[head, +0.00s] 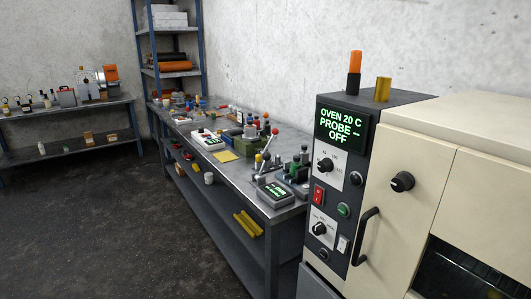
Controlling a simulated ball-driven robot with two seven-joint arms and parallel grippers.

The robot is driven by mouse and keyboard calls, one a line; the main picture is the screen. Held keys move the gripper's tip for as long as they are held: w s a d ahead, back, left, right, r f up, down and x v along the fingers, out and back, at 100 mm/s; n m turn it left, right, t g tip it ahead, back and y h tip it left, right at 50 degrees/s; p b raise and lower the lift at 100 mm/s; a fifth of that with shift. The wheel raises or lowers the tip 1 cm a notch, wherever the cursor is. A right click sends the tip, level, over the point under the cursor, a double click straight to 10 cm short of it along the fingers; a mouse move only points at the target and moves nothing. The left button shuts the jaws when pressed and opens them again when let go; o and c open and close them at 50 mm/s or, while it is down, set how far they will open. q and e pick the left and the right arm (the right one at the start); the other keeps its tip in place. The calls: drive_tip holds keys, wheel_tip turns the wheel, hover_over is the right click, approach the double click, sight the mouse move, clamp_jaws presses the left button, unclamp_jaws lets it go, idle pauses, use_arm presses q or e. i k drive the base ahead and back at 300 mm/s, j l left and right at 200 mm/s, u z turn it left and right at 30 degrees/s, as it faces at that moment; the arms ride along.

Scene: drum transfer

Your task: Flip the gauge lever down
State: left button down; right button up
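Several levers with ball knobs stand on the long metal bench (262,170). A red-knobbed lever (274,132) and a yellow-knobbed lever (257,159) stand upright or slightly tilted near the bench's close end. A small box with a lit green display (276,193) sits at the front corner. Another white box with a green display (209,141) sits farther along. I cannot tell which lever is the gauge lever; they are small and crowded. Neither of my grippers is in view.
A cream oven (420,165) with a dark control panel (334,185) and a black door handle (365,236) fills the right. A blue-framed shelf (172,50) stands behind the bench. A second bench (70,112) is at far left. The dark floor (95,230) in front is clear.

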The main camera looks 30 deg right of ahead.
sight(267, 156)
drive_tip(key=i+z, duration=0.45)
drive_tip(key=i+j+z, duration=0.1)
drive_tip(key=i+z, duration=0.55)
drive_tip(key=z, duration=0.2)
drive_tip(key=i+z, duration=0.25)
drive_tip(key=z, duration=0.2)
drive_tip(key=i+z, duration=0.25)
drive_tip(key=z, duration=0.2)
